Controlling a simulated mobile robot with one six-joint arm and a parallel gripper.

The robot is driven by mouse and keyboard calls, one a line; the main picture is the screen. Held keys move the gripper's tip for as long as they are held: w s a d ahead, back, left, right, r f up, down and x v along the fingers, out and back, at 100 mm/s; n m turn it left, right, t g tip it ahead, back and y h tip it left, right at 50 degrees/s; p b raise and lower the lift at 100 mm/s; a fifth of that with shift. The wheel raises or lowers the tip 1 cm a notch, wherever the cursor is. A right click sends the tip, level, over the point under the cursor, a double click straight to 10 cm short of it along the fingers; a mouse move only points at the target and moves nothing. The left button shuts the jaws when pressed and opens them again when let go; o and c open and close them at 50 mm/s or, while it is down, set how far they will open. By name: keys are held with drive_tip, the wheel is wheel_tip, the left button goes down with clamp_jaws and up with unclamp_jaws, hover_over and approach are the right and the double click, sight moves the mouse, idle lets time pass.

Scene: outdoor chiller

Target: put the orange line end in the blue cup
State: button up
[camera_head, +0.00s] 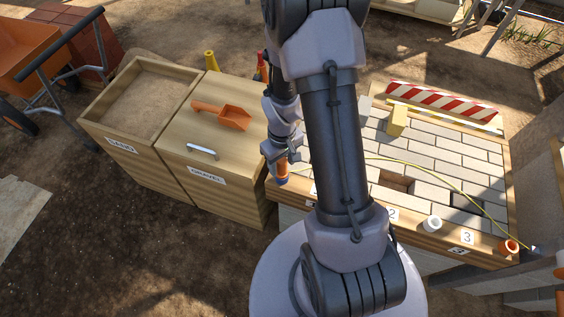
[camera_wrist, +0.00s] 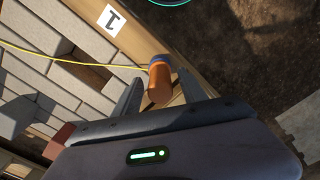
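The orange line end (camera_wrist: 160,84) is a short cylinder between my gripper's fingers in the wrist view, with the yellow line running to its far end. The blue cup (camera_wrist: 157,60) shows as a blue band around that far end; the line end appears to sit in it. In the head view, the orange line end (camera_head: 281,165) is above the blue cup (camera_head: 282,179) at the table's front-left corner. My gripper (camera_wrist: 160,76) is open, with gaps between both fingers and the line end. The cup's inside is hidden.
A white cup (camera_head: 432,224) and an orange cup (camera_head: 509,247) stand along the table's front edge. The yellow line (camera_head: 447,178) crosses the paving blocks. A yellow block (camera_head: 396,121) and striped barrier (camera_head: 440,100) lie behind. A wooden bin with an orange scoop (camera_head: 233,117) stands left.

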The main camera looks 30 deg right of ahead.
drive_tip(key=shift+r, duration=0.1)
drive_tip(key=a+r+m+t+p, duration=0.1)
drive_tip(key=a+r+p, duration=0.2)
drive_tip(key=r, duration=1)
drive_tip(key=a+r+m+t+p, duration=0.1)
drive_tip(key=a+r+p, duration=0.2)
drive_tip(key=r, duration=1)
drive_tip(key=s+a+r+m+t+y, duration=0.2)
drive_tip(key=s+a+r+m+t, duration=0.1)
drive_tip(key=s+a+r, duration=0.5)
drive_tip(key=s+r, duration=0.3)
drive_tip(key=r, duration=0.1)
drive_tip(key=shift+s+a+t, duration=0.15)
drive_tip(key=shift+a+t, duration=0.15)
drive_tip(key=shift+t, duration=0.1)
drive_tip(key=shift+d, duration=0.15)
